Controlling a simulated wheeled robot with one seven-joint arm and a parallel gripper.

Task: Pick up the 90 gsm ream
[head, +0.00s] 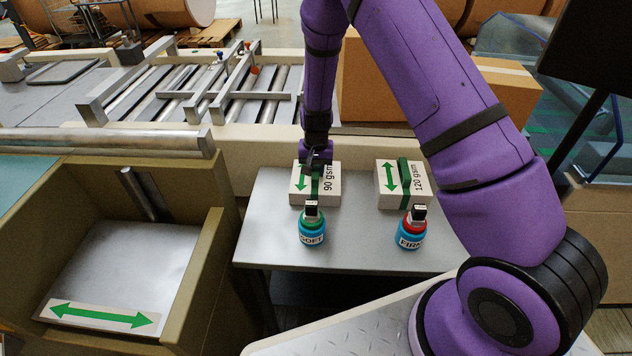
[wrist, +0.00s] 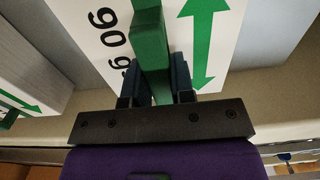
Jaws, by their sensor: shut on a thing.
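The 90 gsm ream (head: 328,192) is a white block with a green double arrow and a green band, lying on the grey side table (head: 270,225). My gripper (head: 316,166) is above it, pointing down. In the wrist view my gripper (wrist: 157,85) has its two dark fingers on either side of the green band (wrist: 149,45), shut on it. The ream's white top (wrist: 105,25) with its printed "90" fills the upper part of the wrist view. I cannot tell whether the ream is clear of the table.
The 120 gsm ream (head: 386,183) lies to the right on the same table. A SOFT bottle (head: 312,232) and a FIRM bottle (head: 408,236) stand in front of the reams. A tray bay with a green arrow label (head: 100,316) is at left, beside rollers (head: 210,90).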

